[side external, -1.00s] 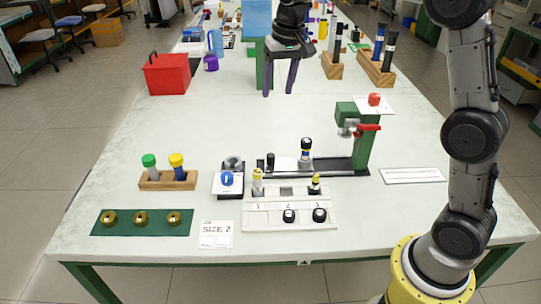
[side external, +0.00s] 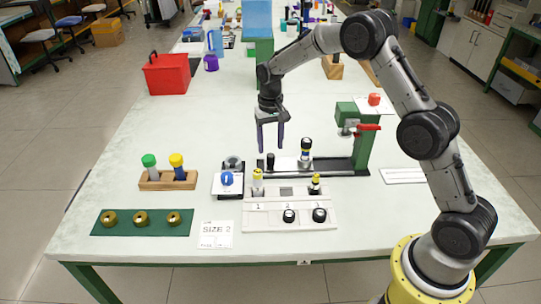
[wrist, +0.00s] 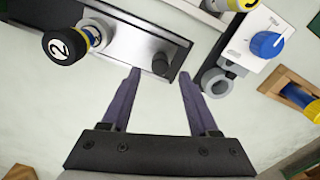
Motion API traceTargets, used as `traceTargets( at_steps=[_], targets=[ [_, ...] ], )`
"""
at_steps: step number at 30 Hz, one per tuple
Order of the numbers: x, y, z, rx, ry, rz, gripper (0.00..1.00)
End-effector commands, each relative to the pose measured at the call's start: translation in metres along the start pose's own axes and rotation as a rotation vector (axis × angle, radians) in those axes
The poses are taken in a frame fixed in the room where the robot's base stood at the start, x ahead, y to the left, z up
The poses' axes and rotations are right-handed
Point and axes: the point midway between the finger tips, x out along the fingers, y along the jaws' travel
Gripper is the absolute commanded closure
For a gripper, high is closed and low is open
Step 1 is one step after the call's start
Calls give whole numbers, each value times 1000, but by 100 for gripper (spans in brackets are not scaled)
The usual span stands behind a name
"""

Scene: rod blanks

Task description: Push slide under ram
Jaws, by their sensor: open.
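The slide (side external: 286,163) is a pale plate on a black rail (side external: 330,167); a black knob (side external: 270,160) stands at its left end. My gripper (side external: 271,147) is open and empty, with fingertips close to the knob; contact is unclear. The wrist view shows the knob (wrist: 161,64) ahead, between the fingertips (wrist: 160,76).
Left of the rail is a unit with a blue knob (side external: 227,179). In front is a white numbered tray (side external: 270,219) with several capped pieces. A wooden rack (side external: 152,184) and green mat (side external: 190,229) lie farther left. The table behind the rail is mostly clear.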

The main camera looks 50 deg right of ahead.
Motion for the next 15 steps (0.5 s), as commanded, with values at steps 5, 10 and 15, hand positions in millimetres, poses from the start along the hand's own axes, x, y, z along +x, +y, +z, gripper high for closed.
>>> traceTargets(
  at_steps=[5,10,15],
  targets=[
    [30,0,0,0,-2,1,39],
    [44,0,0,0,-1,0,39],
    [49,0,0,0,1,0,39]
  ],
)
